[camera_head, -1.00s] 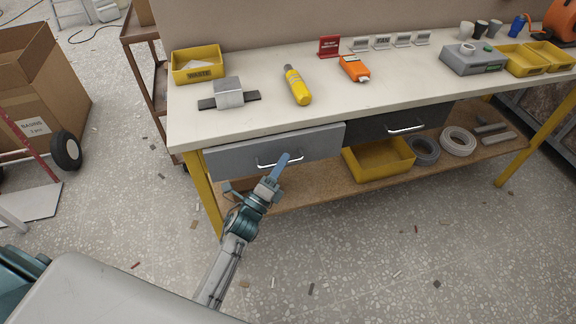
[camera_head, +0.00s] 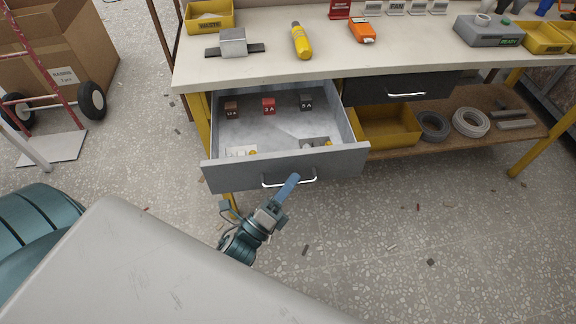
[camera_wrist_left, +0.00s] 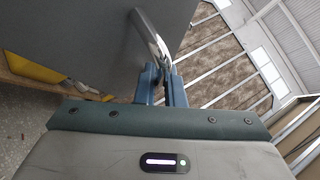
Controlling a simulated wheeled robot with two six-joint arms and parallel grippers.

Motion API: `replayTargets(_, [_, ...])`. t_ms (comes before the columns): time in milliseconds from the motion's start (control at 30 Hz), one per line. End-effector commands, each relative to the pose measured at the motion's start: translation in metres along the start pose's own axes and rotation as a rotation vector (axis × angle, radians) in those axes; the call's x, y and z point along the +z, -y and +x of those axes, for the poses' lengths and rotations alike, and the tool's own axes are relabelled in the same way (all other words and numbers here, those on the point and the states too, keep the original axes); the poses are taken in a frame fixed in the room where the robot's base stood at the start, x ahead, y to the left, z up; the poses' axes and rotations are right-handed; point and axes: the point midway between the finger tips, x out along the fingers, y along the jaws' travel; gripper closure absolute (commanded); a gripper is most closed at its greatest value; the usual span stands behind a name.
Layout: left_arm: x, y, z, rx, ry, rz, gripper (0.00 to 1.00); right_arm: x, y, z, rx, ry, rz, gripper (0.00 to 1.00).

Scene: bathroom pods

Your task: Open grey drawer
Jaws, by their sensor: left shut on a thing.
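The grey drawer (camera_head: 225,178) under the workbench stands pulled far out, its inside in view. Its silver bar handle (camera_head: 308,181) is on the front face. My left gripper (camera_head: 289,186) is at the handle, its blue fingers shut on the bar. In the left wrist view the fingers (camera_wrist_left: 164,84) close around the silver handle (camera_wrist_left: 152,38), beside the grey drawer front (camera_wrist_left: 95,35). Inside the drawer are a red block (camera_head: 268,106), a brown block (camera_head: 231,109), a dark block (camera_head: 306,102) and small pieces near the front. My right gripper is not in view.
A shut black drawer (camera_head: 365,91) is to the right, above a yellow bin (camera_head: 385,128) on the lower shelf. The floor in front is clear apart from small scraps.

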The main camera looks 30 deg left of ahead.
Motion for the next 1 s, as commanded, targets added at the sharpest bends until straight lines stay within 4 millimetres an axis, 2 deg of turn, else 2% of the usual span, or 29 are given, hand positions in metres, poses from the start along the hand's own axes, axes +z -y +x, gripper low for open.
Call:
replayTargets(200, [-0.0073, 0.0062, -0.0073, 0.001, 0.000, 0.000, 1.00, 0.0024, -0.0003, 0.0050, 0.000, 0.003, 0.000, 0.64])
replayTargets(567, [-0.0081, 0.0065, -0.0079, 0.001, -0.001, 0.000, 1.00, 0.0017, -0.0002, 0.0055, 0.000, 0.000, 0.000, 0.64])
replayTargets(600, [-0.0081, 0.0064, -0.0079, 0.001, -0.001, 0.000, 0.87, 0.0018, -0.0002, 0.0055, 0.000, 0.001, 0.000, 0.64])
replayTargets(633, [-0.0081, 0.0064, -0.0079, 0.001, -0.001, 0.000, 0.82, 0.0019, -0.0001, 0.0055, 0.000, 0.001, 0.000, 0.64])
replayTargets(1000, [-0.0082, 0.0060, -0.0118, 0.001, -0.001, 0.000, 0.82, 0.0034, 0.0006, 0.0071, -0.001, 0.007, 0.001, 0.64])
